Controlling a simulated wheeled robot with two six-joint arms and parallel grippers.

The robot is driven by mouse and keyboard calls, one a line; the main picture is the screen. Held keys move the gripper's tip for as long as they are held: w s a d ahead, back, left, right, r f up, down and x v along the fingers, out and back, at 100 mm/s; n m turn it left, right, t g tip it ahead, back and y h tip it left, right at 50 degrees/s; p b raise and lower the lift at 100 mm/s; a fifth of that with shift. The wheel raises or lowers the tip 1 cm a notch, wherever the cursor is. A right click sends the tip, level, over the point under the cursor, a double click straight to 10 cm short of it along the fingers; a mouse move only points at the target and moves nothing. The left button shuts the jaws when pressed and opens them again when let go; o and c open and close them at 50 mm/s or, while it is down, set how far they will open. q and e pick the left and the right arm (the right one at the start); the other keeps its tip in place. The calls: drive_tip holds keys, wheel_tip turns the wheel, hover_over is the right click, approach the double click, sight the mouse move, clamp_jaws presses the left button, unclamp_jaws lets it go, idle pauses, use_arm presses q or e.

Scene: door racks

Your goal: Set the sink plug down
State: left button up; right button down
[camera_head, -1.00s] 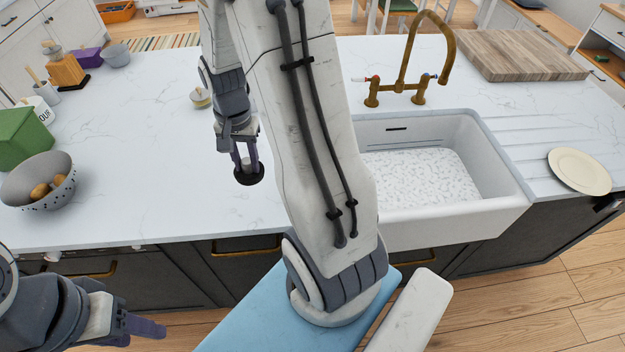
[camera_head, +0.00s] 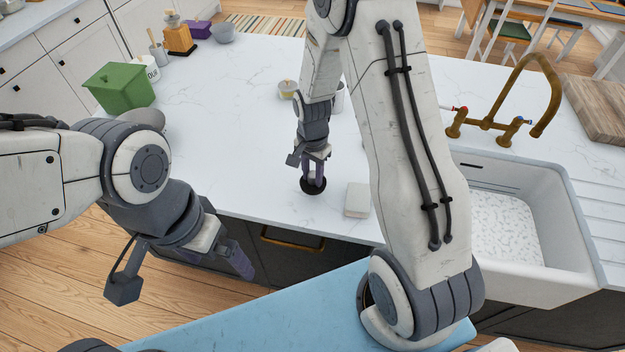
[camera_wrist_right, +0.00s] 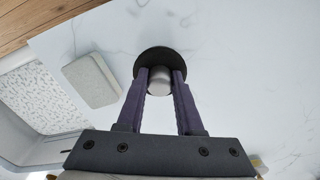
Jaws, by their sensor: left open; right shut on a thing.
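The sink plug (camera_head: 313,187) has a black disc base and a pale grey knob. My right gripper (camera_head: 314,172) is shut on its knob, with the plug at or just above the white countertop near the front edge. In the right wrist view the plug (camera_wrist_right: 152,60) shows its dark disc beyond the purple fingers (camera_wrist_right: 160,85), which close around the knob. I cannot tell whether the disc touches the counter. My left gripper (camera_head: 238,262) is open and empty, in front of the counter and low at the left.
A pale block (camera_head: 357,200) lies right of the plug; it also shows in the right wrist view (camera_wrist_right: 90,81). The white sink (camera_head: 560,235) and brass tap (camera_head: 500,128) are to the right. A green box (camera_head: 120,88) stands at left. Counter left of the plug is clear.

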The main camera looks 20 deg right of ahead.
sight(312, 184)
wheel_tip(312, 184, down, 3)
drive_tip(key=shift+f+p, duration=0.2)
drive_tip(key=shift+p, duration=0.55)
drive_tip(key=shift+f, duration=0.3)
drive_tip(key=shift+w+f, duration=0.1)
drive_tip(key=shift+f, duration=0.05)
drive_tip(key=shift+f, duration=0.1)
drive_tip(key=c, duration=0.6)
unclamp_jaws()
drive_tip(key=shift+a, duration=0.1)
drive_tip(key=shift+o, duration=0.2)
